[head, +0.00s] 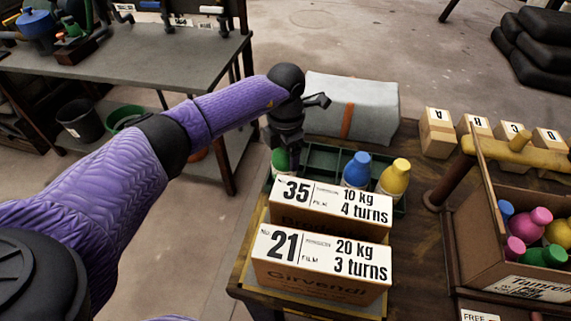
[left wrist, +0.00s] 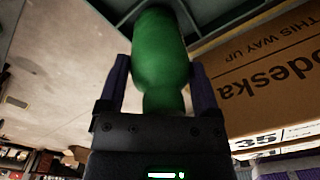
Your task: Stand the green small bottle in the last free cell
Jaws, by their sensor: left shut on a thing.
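My left gripper (head: 285,148) points down over the left end of a dark green divided crate (head: 322,160). It is shut on the green small bottle (head: 279,160). In the left wrist view the bottle (left wrist: 160,55) lies between both fingers, its far end close to the crate's wall (left wrist: 222,14). I cannot tell whether the bottle is inside a cell or still above it. A blue bottle (head: 357,168) and a yellow bottle (head: 394,176) stand in the crate to the right. The boxes in front hide the crate's near side. My right gripper is not in view.
Two labelled cartons, No. 35 (head: 330,211) and No. 21 (head: 320,262), stand close in front of the crate. A cardboard box (head: 500,245) of coloured bottles stands at the right.

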